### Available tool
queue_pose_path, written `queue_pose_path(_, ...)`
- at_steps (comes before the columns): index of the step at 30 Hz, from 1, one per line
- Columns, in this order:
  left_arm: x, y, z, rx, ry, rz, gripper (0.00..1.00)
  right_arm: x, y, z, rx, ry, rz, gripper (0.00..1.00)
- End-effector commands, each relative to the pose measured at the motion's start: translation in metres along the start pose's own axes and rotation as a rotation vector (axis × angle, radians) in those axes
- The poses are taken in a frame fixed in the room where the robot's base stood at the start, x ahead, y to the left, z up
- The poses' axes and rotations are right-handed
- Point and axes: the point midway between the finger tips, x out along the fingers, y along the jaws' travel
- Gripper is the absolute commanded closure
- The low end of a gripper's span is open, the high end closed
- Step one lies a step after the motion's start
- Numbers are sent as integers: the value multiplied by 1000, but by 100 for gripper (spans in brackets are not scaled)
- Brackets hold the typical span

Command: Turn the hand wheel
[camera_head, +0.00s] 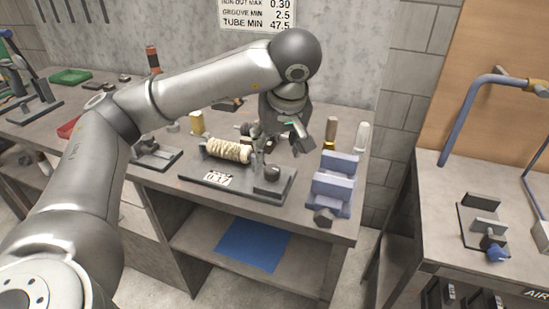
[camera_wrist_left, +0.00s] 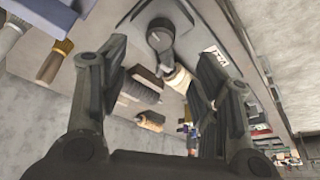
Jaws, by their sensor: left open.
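A fixture with a flat grey base (camera_head: 215,178) stands on the workbench, carrying a cream ribbed roll (camera_head: 228,150) and a white label. At its right end, a dark round part (camera_head: 272,172) sits by a grey block; it looks like the hand wheel, but it is small and partly hidden. In the left wrist view, a dark round part (camera_wrist_left: 160,38) shows beyond the fingers, with the cream roll (camera_wrist_left: 178,79) beside it. My left gripper (camera_head: 281,148) is open above the fixture's right end, its fingers apart (camera_wrist_left: 163,75) and nothing between them. My right gripper is not in view.
A blue vise-like block (camera_head: 335,184) stands right of the fixture. A second bench (camera_head: 440,225) stands at the right, across a gap.

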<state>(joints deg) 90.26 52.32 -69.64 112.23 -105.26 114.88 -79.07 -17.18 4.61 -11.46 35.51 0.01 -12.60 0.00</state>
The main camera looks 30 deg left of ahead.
Motion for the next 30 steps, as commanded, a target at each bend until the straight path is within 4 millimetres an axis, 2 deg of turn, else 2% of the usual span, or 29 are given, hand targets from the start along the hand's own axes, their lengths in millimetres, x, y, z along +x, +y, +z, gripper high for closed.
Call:
queue_pose_path(3, -11, 0, 0, -1, 1, 1, 42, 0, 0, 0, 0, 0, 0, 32)
queue_pose_path(9, -19, 0, 0, 0, -1, -1, 42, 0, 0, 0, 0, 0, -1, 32)
queue_pose_path(30, -20, 0, 0, -1, -1, -1, 42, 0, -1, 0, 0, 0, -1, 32)
